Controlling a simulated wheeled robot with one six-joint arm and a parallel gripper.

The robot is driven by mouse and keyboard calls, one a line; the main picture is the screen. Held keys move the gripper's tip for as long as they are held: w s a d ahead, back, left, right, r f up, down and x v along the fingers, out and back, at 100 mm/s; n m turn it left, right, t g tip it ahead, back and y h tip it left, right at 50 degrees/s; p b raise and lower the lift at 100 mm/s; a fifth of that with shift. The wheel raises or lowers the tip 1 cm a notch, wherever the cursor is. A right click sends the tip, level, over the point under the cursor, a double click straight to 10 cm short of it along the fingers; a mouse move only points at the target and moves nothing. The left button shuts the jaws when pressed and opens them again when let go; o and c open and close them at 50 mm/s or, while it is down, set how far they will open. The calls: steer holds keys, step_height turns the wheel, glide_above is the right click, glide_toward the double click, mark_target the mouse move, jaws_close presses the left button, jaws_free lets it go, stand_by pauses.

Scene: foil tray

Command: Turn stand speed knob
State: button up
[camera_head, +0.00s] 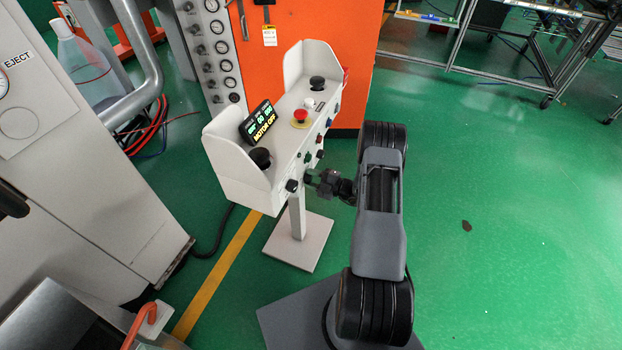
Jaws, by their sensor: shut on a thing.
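The white control stand (238,189) stands on a post with a square base, in the middle of the head view. Its front face carries a row of small knobs and buttons. A black knob (292,186) shows at the left end of that row, just left of my gripper. My gripper (311,178) reaches in from the right and its fingertips are at the front face, shut on a small knob there. The fingers mostly hide that knob, so its marking and angle cannot be told.
The stand's top has a display (258,122) reading MOTOR OFF, a red stop button (300,116) on a yellow ring, and black buttons between white side guards. An orange cabinet (305,22) stands behind. A light grey machine (75,190) is at left.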

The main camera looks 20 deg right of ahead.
steer(key=o, duration=0.9)
steer(key=shift+s, duration=0.1)
steer(key=v, duration=1.3)
steer(key=shift+s+d, duration=0.25)
